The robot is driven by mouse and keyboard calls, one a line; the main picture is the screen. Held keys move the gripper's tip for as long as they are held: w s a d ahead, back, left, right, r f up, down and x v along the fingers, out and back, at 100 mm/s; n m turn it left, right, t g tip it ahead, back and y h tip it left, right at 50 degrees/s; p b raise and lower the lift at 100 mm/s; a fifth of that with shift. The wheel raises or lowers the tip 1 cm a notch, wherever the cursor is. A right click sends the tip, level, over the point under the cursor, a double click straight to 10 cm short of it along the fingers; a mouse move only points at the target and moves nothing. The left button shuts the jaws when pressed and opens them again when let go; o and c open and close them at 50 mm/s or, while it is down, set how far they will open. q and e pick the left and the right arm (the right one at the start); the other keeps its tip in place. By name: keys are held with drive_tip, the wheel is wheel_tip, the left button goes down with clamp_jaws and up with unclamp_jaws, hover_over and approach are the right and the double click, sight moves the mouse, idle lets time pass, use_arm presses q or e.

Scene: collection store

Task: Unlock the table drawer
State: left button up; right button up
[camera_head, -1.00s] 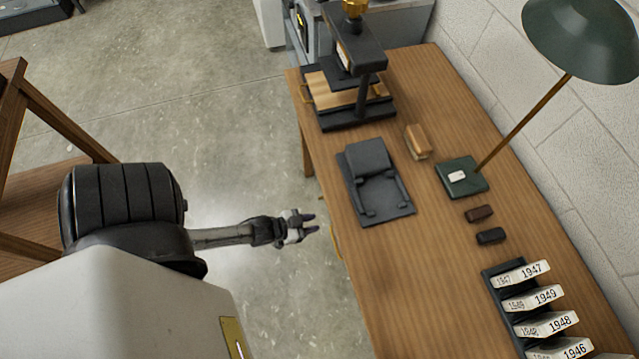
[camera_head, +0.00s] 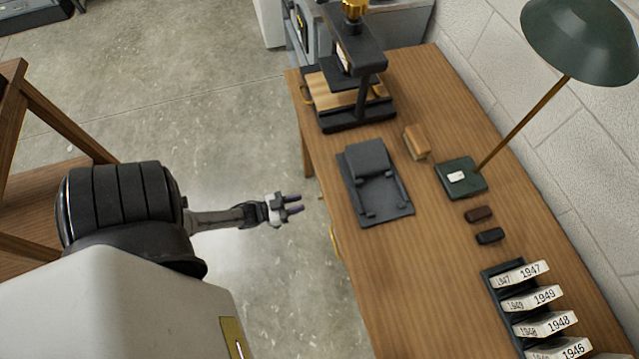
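The wooden table (camera_head: 400,275) runs along the right side of the view. Its drawer front faces left and is almost wholly hidden by the tabletop. A small brass-coloured piece, perhaps a drawer handle (camera_head: 335,243), shows just under the left edge. I see no lock or key. My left gripper (camera_head: 297,204) is over the floor, left of the table edge and apart from it. Its two fingers are spread with a gap between them, and nothing shows in it. My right gripper is not in view.
On the table are a black press (camera_head: 357,115), a dark grey cradle (camera_head: 378,205), a wooden brush (camera_head: 417,142), a green lamp base (camera_head: 462,178), two small dark blocks (camera_head: 479,214) and a rack of year-marked cards (camera_head: 540,298). A wooden frame (camera_head: 60,110) stands left. Floor between is clear.

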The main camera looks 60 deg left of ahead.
sight(319, 198)
use_arm(q)
drive_tip(key=w, duration=0.2)
drive_tip(key=w+d, duration=0.1)
drive_tip(key=w, duration=0.4)
drive_tip(key=shift+w+d+b, duration=0.15)
drive_tip(key=shift+w+b, duration=0.15)
drive_tip(key=shift+w, duration=0.05)
drive_tip(key=shift+c, duration=0.3)
clamp_jaws()
